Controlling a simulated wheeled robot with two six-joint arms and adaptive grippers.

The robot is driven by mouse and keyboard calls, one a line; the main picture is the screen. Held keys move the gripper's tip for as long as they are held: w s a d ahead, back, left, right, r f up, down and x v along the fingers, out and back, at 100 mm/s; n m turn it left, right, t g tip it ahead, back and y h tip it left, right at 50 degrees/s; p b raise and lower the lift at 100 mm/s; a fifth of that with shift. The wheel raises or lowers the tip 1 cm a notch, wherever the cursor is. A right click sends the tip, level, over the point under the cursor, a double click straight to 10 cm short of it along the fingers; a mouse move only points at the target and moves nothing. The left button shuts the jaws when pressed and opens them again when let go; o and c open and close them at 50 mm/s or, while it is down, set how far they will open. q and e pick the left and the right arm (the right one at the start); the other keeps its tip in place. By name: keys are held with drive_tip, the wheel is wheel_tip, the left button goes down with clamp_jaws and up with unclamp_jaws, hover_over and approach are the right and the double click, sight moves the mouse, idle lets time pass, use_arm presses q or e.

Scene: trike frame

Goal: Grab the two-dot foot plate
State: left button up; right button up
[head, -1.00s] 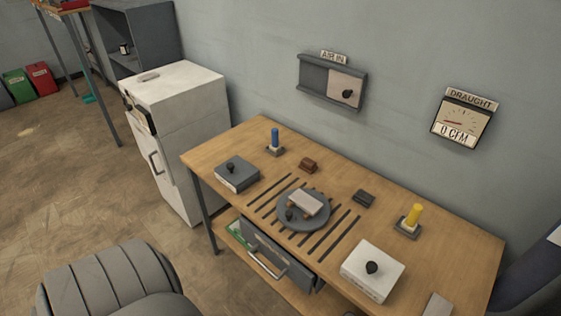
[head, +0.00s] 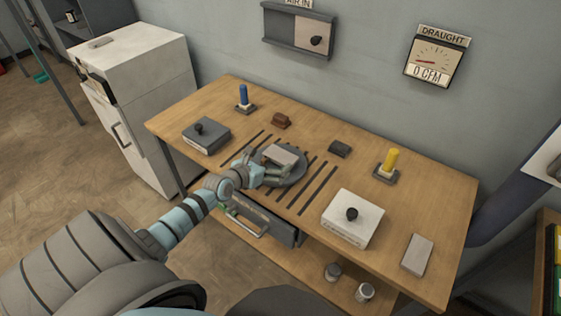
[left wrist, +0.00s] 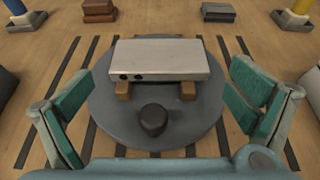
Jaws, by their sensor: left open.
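The two-dot foot plate (left wrist: 165,60) is a pale grey block with two dark dots on its front face. It lies across two small brown blocks (left wrist: 124,90) on a round grey disc (left wrist: 195,125). In the head view the plate (head: 283,155) is partly covered by my left gripper (head: 262,170). In the left wrist view my left gripper (left wrist: 165,105) is open and empty, its green-padded fingers apart on either side of the disc, nearer the camera than the plate. A dark round knob (left wrist: 152,119) stands on the disc in front of the plate. My right gripper is out of view.
A grey box (head: 206,136) stands left on the table, a white box (head: 352,218) to the right. Blue (head: 243,97) and yellow (head: 391,160) pegs stand behind. A brown block (head: 281,121) and a dark block (head: 339,149) lie behind the disc. A grey slab (head: 417,254) lies front right.

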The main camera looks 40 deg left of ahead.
sight(278, 157)
use_arm(q)
drive_tip(key=b+x, duration=0.2)
drive_tip(key=x, duration=0.1)
drive_tip(key=shift+w+f, duration=0.1)
drive_tip(key=shift+f, duration=0.15)
drive_tip(key=shift+w+b, duration=0.35)
drive_tip(key=shift+w, duration=0.05)
drive_tip(key=shift+w+r, duration=0.1)
drive_tip(key=shift+r, duration=0.1)
drive_tip(key=c, duration=1.1)
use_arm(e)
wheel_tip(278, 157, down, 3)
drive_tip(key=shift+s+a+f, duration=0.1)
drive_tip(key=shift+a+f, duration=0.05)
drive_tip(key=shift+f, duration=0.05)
